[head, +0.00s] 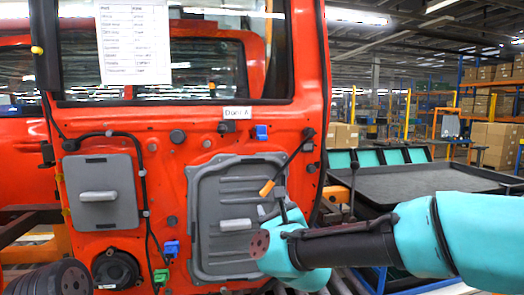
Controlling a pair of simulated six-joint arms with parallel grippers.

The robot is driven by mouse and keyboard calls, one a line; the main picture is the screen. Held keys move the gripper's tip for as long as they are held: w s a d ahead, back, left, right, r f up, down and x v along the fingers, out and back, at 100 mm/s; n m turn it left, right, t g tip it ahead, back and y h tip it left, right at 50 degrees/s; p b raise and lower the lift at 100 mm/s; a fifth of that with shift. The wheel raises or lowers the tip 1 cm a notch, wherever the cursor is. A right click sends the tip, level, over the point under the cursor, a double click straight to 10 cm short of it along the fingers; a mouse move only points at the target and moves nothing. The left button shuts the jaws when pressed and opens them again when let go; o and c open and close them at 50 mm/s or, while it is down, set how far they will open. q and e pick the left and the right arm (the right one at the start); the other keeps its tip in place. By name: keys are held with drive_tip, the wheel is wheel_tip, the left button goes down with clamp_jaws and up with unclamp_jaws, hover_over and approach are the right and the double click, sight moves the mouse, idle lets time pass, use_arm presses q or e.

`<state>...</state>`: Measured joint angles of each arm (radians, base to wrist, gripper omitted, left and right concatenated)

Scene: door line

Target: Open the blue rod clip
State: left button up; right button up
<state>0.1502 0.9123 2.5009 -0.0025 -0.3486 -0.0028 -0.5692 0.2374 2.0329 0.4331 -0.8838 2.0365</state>
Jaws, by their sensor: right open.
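A small blue clip (262,132) sits on the red door frame above the grey inner panel, just right of the "Door A" label. A second blue clip (171,248) sits lower on the door, left of the panel, beside a cable. I cannot tell from the picture which is the rod clip, or whether either is open. A thin dark rod with an orange end (267,188) slants across the panel's upper right. My right gripper (272,207) is open in front of the panel, just below the orange end, with no blue clip between its fingers. My left gripper is not in view.
The grey door panel (215,190) has a light handle (236,225). A green clip (161,276) is near the lower blue one. A grey box (100,190) and a round speaker (115,270) are at left. A black tray table (420,185) stands at right.

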sight(263, 137)
drive_tip(key=s+r+m+t, duration=0.2)
drive_tip(key=s+r+m, duration=0.2)
drive_tip(key=r, duration=0.6)
drive_tip(key=shift+m+h, duration=0.4)
drive_tip(key=shift+m, duration=0.5)
drive_tip(key=shift+w, duration=0.1)
drive_tip(key=x, duration=1.7)
drive_tip(key=shift+r, duration=0.2)
drive_tip(key=shift+c, duration=0.3)
drive_tip(key=c, duration=0.9)
drive_tip(key=shift+o, duration=0.2)
